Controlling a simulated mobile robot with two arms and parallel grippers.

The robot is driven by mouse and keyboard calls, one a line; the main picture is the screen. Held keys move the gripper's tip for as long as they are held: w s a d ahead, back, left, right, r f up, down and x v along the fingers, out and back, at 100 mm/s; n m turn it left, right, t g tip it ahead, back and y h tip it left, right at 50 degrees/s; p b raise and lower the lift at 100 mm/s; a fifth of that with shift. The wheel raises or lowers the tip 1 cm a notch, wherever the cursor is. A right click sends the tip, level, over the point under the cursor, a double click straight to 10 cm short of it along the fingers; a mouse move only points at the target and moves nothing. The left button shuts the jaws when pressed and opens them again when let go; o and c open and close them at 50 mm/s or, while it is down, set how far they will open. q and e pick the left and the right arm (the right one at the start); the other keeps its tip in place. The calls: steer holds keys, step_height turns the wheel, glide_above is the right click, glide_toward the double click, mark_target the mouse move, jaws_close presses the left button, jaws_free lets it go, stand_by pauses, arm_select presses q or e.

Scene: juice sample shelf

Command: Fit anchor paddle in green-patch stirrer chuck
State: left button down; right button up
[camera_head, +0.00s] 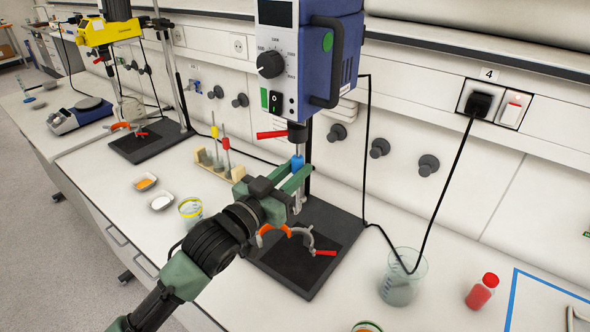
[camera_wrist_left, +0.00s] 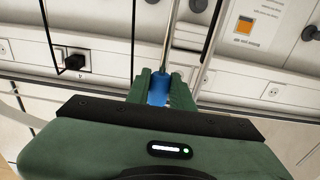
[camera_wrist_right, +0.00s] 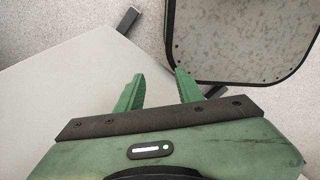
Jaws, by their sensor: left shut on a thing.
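The blue stirrer (camera_head: 310,55) with the round green patch (camera_head: 327,41) hangs on its stand. Its dark chuck (camera_head: 297,131) points down, with a red lever (camera_head: 271,134) sticking out to the left. My left gripper (camera_head: 297,177) is shut on the blue collar (camera_head: 298,163) of a paddle, right below the chuck. The metal shaft (camera_wrist_left: 170,35) rises from the collar in the left wrist view. The shaft's top is at or just under the chuck; I cannot tell if it is inside. My right gripper (camera_wrist_right: 157,92) is open and empty.
A wooden rack (camera_head: 212,164) holds paddles with yellow and red collars. Below the chuck, the black stand base (camera_head: 285,275) carries an orange and grey clamp (camera_head: 300,236). A beaker (camera_head: 402,285) and red bottle (camera_head: 482,291) stand right. A yellow stirrer (camera_head: 108,30) stands far left.

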arm_select(q)
steer(key=shift+r+p, duration=0.85)
steer(key=shift+r, duration=0.05)
steer(key=c, duration=1.1)
jaws_free()
steer(key=shift+c, duration=0.2)
steer(key=shift+f, duration=0.1)
